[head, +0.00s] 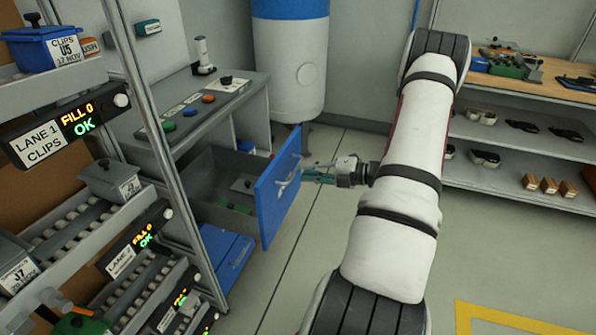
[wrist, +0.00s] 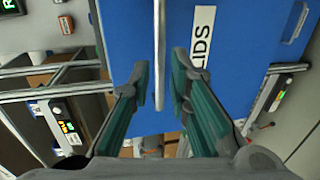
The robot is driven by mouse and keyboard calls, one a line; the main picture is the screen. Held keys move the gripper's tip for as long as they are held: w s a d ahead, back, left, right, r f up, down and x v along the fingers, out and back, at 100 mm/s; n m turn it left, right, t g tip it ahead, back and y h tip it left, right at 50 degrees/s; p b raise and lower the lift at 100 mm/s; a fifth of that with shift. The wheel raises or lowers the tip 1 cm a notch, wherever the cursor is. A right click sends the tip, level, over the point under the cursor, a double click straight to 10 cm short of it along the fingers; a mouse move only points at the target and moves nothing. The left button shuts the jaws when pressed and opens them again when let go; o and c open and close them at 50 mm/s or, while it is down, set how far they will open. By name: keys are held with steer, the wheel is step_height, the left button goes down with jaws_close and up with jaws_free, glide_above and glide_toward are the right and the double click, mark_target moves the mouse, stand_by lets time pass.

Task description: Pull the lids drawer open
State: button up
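The lids drawer (head: 272,201) is pulled well out of the grey bench in the head view, and its open box shows behind the blue front. In the wrist view the blue front (wrist: 230,55) carries a white label reading "LIDS". A silver bar handle (wrist: 159,60) runs upright in that picture; the handle also shows in the head view (head: 288,181). My gripper (head: 306,172) is at the handle. Its green-padded fingers (wrist: 160,88) stand on either side of the bar, with a visible gap on both sides, so it is open and not clamped on the handle.
The bench (head: 216,108) with coloured buttons stands above the drawer. A blue drawer front (head: 228,258) sits below it. Lane racks with bins (head: 113,180) stand at the left, and shelves (head: 520,140) at the right. The floor right of the drawer is clear.

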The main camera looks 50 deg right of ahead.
steer(key=v, duration=0.7)
steer(key=shift+s, duration=0.1)
steer(key=w+a+r+n+g+y+p, duration=0.15)
steer(key=a+r+n+g, duration=0.45)
steer(key=a+r+n, duration=0.7)
steer(key=w+a+r+n+g+y+p, duration=0.1)
steer(key=a+r+n+g+y+p, duration=0.3)
steer(key=a+r+n, duration=0.65)
steer(key=s+a+r+n+h+p, duration=0.1)
steer(key=s+a+r+n+h, duration=0.4)
steer(key=n, duration=0.8)
steer(key=s+a+r+n+h+p, duration=0.2)
steer(key=s+a+r+n+h, duration=0.2)
steer(key=s+a+n, duration=0.7)
steer(key=shift+s+r+n+h, duration=0.35)
steer(key=shift+n+h, duration=0.6)
steer(key=shift+n, duration=0.3)
